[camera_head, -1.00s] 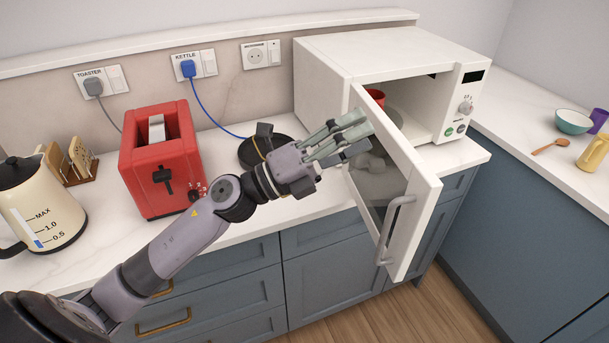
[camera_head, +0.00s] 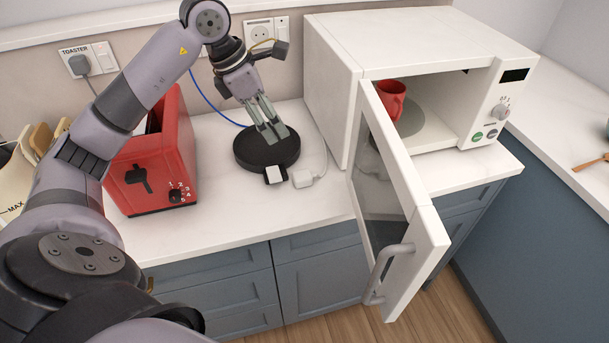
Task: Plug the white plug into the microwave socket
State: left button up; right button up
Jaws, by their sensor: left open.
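The white plug (camera_head: 302,179) lies on the counter just right of the round black base, with its white cord running up toward the microwave's side. My left gripper (camera_head: 275,137) is open and empty, pointing down over the black base, to the left of and behind the plug. My right gripper is not in view.
The white microwave (camera_head: 415,40) stands at right with its door (camera_head: 398,185) swung open toward the front and a red mug (camera_head: 391,100) inside. The black base (camera_head: 250,158) lies under my gripper. A red toaster (camera_head: 185,150) stands left, partly behind my arm. Counter in front of the plug is clear.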

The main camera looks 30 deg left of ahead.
pick_arm(q)
jog(key=p, duration=0.1)
send_near(302, 174)
jog(key=shift+w+d+f+p, duration=0.2)
jog(key=shift+w+f+p, duration=0.25)
jog(key=shift+f, duration=0.15)
jog(key=shift+w+d+f+p, duration=0.2)
jog(key=shift+w+f+p, duration=0.25)
jog(key=shift+f, duration=0.6)
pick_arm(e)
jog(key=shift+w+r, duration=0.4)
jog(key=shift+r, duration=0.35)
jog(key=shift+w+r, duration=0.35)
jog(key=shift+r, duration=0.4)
pick_arm(q)
jog(key=shift+d+f, duration=0.15)
jog(key=p+x, duration=0.2)
jog(key=x, duration=0.1)
jog(key=shift+s+f, duration=0.3)
jog(key=shift+f, duration=0.05)
jog(key=shift+w+d+f, duration=0.15)
jog(key=shift+w+f, duration=0.1)
jog(key=shift+f, duration=0.4)
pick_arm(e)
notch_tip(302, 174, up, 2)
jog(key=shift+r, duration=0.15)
